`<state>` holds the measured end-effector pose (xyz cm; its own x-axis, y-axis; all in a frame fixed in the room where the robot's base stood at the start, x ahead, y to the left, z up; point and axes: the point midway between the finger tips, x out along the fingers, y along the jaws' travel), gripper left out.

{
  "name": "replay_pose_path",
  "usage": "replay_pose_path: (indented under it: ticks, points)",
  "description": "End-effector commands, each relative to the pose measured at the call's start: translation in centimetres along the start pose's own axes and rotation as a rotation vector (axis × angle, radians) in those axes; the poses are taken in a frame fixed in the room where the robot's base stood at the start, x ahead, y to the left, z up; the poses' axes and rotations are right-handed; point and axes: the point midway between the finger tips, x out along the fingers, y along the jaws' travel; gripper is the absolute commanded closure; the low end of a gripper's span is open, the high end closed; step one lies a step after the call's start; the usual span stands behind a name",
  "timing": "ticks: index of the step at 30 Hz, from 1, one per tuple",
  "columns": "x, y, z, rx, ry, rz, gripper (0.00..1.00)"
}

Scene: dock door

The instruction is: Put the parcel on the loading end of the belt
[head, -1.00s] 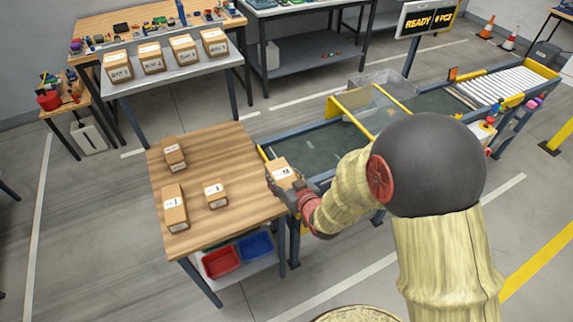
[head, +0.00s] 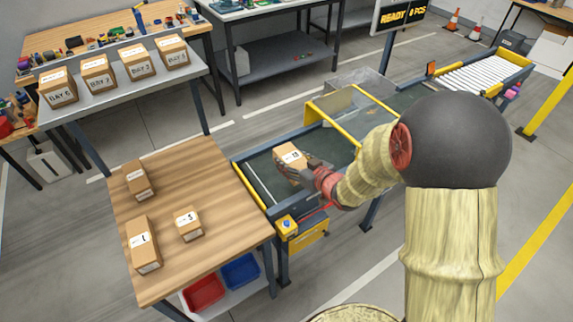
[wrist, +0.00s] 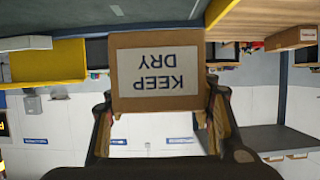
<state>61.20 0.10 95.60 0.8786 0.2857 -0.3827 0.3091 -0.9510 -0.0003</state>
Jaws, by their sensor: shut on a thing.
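A brown cardboard parcel (head: 290,160) with a white label is held over the near, left end of the dark green belt (head: 265,172). My gripper (head: 307,170) is shut on it from the right in the head view. In the wrist view the parcel (wrist: 159,75) sits between both fingers, with a "KEEP DRY" label upside down in the picture. I cannot tell whether its underside touches the belt. The yellow-framed guard (head: 350,115) spans the belt further along.
A wooden table (head: 200,245) with several small parcels stands left of the belt's end. A grey shelf (head: 120,85) with a row of cartons is behind it. Red (head: 205,292) and blue (head: 240,270) bins sit below the table. White rollers (head: 485,72) are at the far end.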

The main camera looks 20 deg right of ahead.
Motion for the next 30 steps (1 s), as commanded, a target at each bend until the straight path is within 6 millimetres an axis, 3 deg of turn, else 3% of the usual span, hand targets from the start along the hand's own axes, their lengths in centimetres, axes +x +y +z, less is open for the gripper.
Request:
replay_pose_path:
  ticks: [6,12,22,27,30]
  points:
    - [5.3,1.5,0.8,-0.001,0.000,-0.001,0.82]
    - [8.8,2.3,2.8,0.000,0.000,0.000,0.82]
    - [11.0,2.9,3.9,0.000,0.001,0.000,0.82]
    - [12.2,3.0,6.4,0.000,-0.001,0.001,0.82]
    - [12.4,3.0,6.9,0.000,0.000,0.001,0.82]
